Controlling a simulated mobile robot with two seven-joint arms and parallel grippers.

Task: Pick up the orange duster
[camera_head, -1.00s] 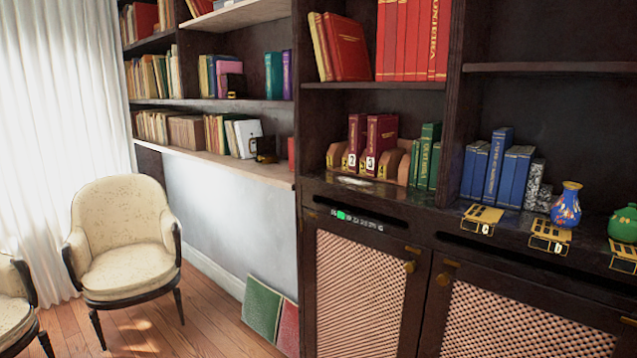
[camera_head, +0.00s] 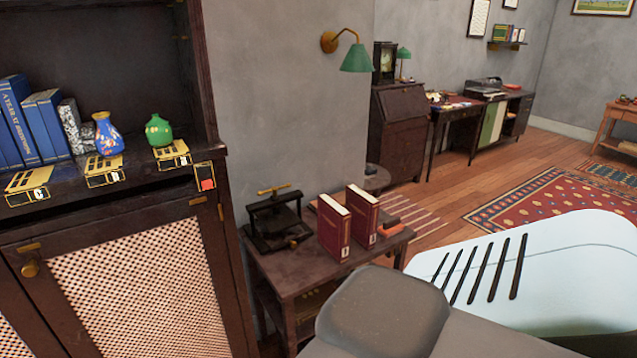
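A small orange-red block-like item (camera_head: 388,221) lies on the dark side table (camera_head: 300,282), just right of two upright red books. It may be the orange duster, but it is partly hidden by the nearer book and too small to tell for certain. Neither of my grippers is in view. A large pale blue and dark grey part of my own body fills the lower right and hides the front of the side table.
Two red books (camera_head: 336,228) stand beside a black press (camera_head: 276,220) on the side table. The dark cabinet (camera_head: 75,208) at left bears a blue vase (camera_head: 108,136) and a green pot (camera_head: 159,131). Open wooden floor (camera_head: 440,195) and a red rug (camera_head: 550,205) lie beyond.

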